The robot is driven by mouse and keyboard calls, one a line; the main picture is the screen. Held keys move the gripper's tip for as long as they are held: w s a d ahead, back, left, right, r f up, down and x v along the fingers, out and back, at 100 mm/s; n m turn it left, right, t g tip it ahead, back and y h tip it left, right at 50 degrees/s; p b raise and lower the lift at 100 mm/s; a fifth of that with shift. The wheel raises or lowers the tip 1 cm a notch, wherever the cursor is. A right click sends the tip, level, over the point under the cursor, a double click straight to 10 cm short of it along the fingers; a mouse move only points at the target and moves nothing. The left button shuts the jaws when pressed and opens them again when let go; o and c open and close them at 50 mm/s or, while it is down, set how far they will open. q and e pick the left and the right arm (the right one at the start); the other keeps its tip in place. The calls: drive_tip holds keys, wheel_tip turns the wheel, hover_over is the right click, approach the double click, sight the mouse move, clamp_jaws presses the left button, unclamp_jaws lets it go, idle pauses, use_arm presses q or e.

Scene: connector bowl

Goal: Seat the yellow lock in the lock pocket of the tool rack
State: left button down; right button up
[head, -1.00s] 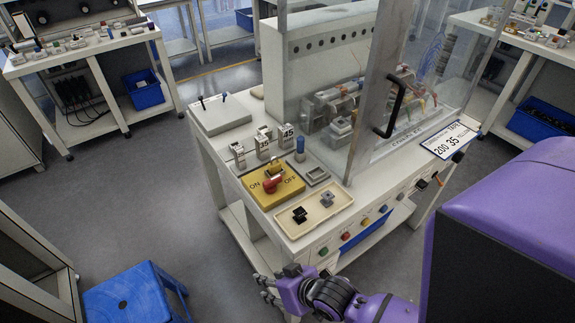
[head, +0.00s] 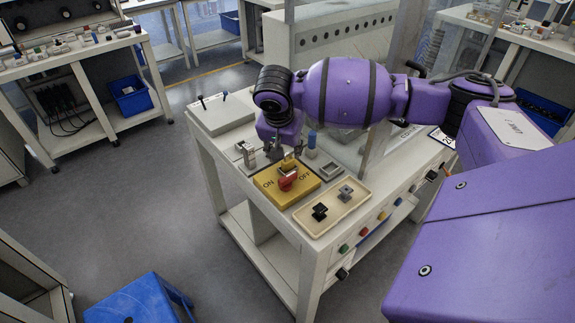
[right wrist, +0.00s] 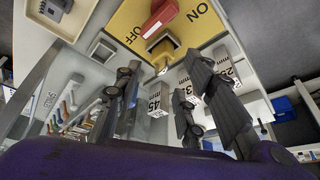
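The small yellow lock (head: 289,163) is at the back of the yellow ON/OFF box (head: 268,192), behind the red switch handle (head: 287,181). In the right wrist view the lock (right wrist: 162,50) shows just beyond the handle, between my fingers. Whether a finger touches the lock is unclear. A square grey frame with a recess (head: 330,171) lies right of the box; I cannot tell if it is the lock pocket. My left gripper is out of view.
Numbered blocks (right wrist: 158,98) stand behind the box, partly hidden by my wrist in the head view. A blue cylinder (head: 312,139) stands nearby. A beige tray (head: 331,208) holds a black and a grey part. A clear guard panel rises at right.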

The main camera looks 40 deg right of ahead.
sight(289, 161)
drive_tip(key=x, duration=0.7)
drive_tip(key=shift+d, duration=0.2)
drive_tip(key=shift+c, duration=0.5)
clamp_jaws()
